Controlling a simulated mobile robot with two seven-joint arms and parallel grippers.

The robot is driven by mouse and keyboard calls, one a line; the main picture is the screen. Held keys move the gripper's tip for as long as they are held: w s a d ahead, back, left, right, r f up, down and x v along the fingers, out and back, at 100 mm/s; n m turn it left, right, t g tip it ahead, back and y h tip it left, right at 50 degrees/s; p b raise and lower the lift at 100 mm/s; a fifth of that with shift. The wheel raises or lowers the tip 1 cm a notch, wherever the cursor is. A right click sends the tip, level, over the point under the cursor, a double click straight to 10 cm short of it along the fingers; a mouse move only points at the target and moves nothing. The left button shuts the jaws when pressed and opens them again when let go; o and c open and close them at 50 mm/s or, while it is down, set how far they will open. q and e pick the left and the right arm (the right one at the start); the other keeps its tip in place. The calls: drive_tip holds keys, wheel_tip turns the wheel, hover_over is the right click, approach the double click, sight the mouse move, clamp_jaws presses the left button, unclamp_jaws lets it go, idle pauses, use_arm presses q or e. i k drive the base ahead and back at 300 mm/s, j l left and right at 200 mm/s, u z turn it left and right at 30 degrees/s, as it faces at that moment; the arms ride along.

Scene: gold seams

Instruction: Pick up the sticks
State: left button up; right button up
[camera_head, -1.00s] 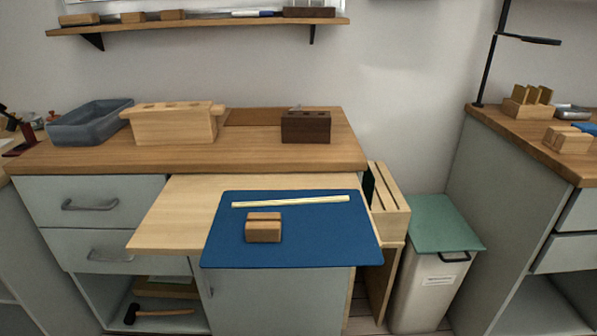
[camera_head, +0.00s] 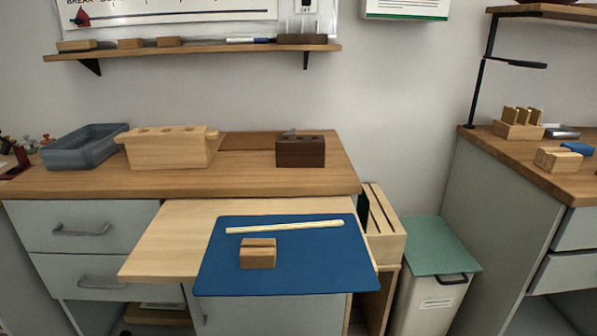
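One pale stick (camera_head: 285,227) lies flat across the far part of a blue mat (camera_head: 320,265). The mat lies on a pulled-out light wooden board (camera_head: 165,245) below the worktop. A small grooved wooden block (camera_head: 258,254) sits on the mat, nearer than the stick and apart from it. Neither of my grippers shows in the view.
On the worktop (camera_head: 240,181) stand a grey bin (camera_head: 84,148), a light wooden block with holes (camera_head: 167,148) and a dark holed block (camera_head: 300,152). A slotted wooden box (camera_head: 383,222) and a green-lidded bin (camera_head: 437,246) stand to the right.

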sight(333, 223)
drive_tip(key=i+j, duration=0.1)
drive_tip(key=j, duration=0.45)
drive_tip(key=i+j+z, duration=0.1)
drive_tip(key=j, duration=0.4)
drive_tip(key=i+j, duration=0.1)
drive_tip(key=j, duration=0.45)
drive_tip(key=z, duration=0.05)
